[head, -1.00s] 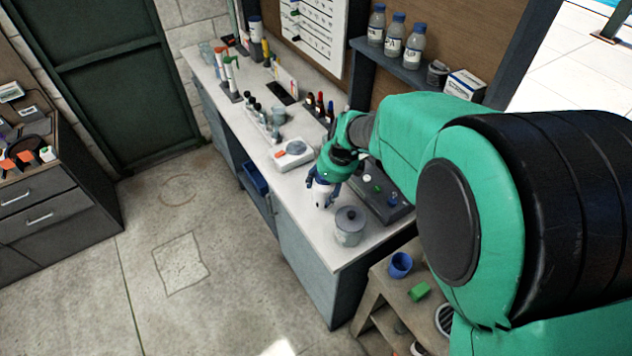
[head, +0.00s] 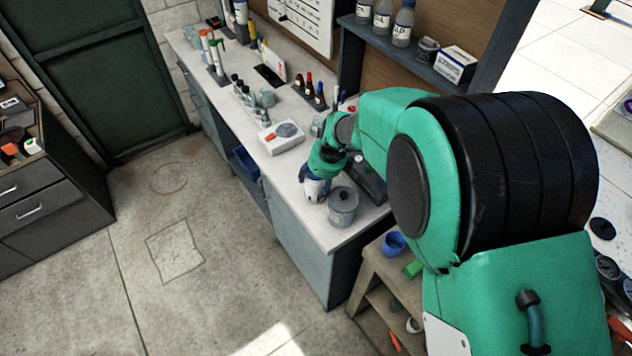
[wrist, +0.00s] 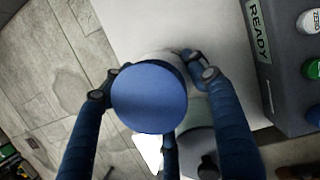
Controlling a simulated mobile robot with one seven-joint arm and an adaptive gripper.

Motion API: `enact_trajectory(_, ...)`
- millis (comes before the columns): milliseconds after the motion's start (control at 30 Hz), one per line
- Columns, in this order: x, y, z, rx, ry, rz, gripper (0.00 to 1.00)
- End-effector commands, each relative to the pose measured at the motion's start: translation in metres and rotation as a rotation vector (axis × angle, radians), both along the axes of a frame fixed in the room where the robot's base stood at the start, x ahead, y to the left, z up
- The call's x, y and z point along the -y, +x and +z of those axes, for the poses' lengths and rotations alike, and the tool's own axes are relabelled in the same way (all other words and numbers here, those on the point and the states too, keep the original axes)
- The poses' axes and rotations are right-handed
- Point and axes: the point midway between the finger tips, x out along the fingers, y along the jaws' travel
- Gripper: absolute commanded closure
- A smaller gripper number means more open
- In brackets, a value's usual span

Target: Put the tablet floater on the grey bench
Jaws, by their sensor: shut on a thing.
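My gripper (head: 318,178) is over the front edge of the long pale-topped counter, left of a lidded grey pot. It is shut on a white object with a blue round top, which I take for the tablet floater (head: 314,192). In the wrist view the floater's blue disc (wrist: 150,98) sits between the fingers of my gripper (wrist: 152,84) and hides most of its body. I cannot tell whether its base touches the counter. The long counter (head: 290,166) has grey-blue cabinets; I cannot tell for certain whether it is the grey bench.
The lidded grey pot (head: 343,206) stands close right of my gripper. A white scale (head: 282,137) and bottles stand farther back. A dark panel marked READY (wrist: 268,55) lies behind. A low wooden shelf (head: 372,282) with a blue cup (head: 393,243) adjoins the counter's end.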

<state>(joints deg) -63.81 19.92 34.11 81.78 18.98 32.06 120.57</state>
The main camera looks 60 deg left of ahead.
Motion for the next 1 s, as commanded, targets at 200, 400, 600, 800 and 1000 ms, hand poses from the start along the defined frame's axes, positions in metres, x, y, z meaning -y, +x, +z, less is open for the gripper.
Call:
enact_trajectory(200, -0.0009, 0.0005, -0.0029, 0.001, 0.003, 0.0, 0.77)
enact_trajectory(400, -0.0006, 0.0004, -0.0038, 0.001, 0.001, 0.001, 0.77)
enact_trajectory(600, -0.0003, 0.0001, -0.0062, 0.001, 0.001, 0.001, 0.33)
enact_trajectory(800, -0.0002, 0.0002, -0.0062, 0.001, 0.0, 0.001, 0.33)
enact_trajectory(1000, -0.0003, 0.0003, -0.0022, 0.001, 0.001, 0.001, 0.33)
